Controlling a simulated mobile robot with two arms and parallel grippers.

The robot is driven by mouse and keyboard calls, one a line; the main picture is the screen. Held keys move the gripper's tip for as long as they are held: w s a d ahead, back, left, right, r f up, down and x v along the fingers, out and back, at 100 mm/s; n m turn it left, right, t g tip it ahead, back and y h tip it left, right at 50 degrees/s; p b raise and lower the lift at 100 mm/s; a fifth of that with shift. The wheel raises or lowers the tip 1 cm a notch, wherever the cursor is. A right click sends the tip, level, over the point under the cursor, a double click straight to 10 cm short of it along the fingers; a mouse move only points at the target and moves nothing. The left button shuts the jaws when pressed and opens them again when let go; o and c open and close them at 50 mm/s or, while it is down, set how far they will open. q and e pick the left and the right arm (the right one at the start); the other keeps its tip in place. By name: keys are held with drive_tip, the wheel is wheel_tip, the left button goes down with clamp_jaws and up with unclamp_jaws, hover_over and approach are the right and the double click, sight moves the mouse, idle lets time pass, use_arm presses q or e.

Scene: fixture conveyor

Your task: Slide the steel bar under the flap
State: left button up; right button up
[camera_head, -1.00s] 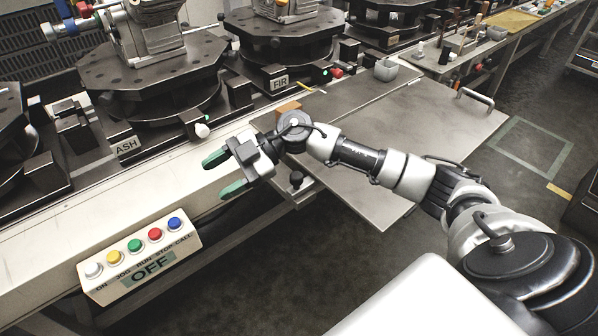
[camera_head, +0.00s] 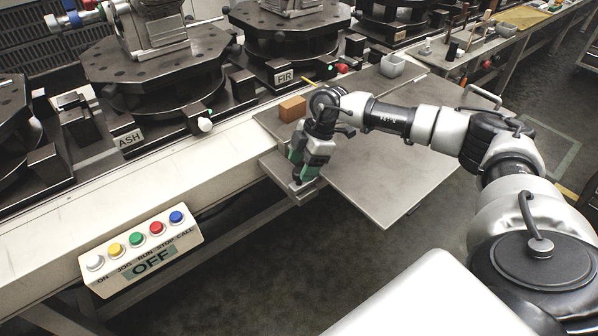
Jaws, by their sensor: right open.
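The flap (camera_head: 385,175) is a wide grey metal panel, raised level beside the conveyor, with a bar handle (camera_head: 482,96) at its far right. A narrow steel piece (camera_head: 292,190), seemingly the steel bar, sticks out at the flap's near left corner, by the conveyor edge. My right gripper (camera_head: 306,172) points down over this piece, its green-padded fingers open. The fingers cover the spot where the piece's black knob stood, so I cannot tell whether they touch it. My left gripper is out of view.
A small wooden block (camera_head: 292,108) and a grey cup (camera_head: 392,66) stand near the flap's back edge. Dark fixtures marked ASH (camera_head: 128,139) and FIR (camera_head: 284,77) stand on the conveyor. A button panel (camera_head: 140,250) reading OFF hangs in front.

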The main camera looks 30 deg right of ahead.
drive_tip(key=shift+x, duration=1.2)
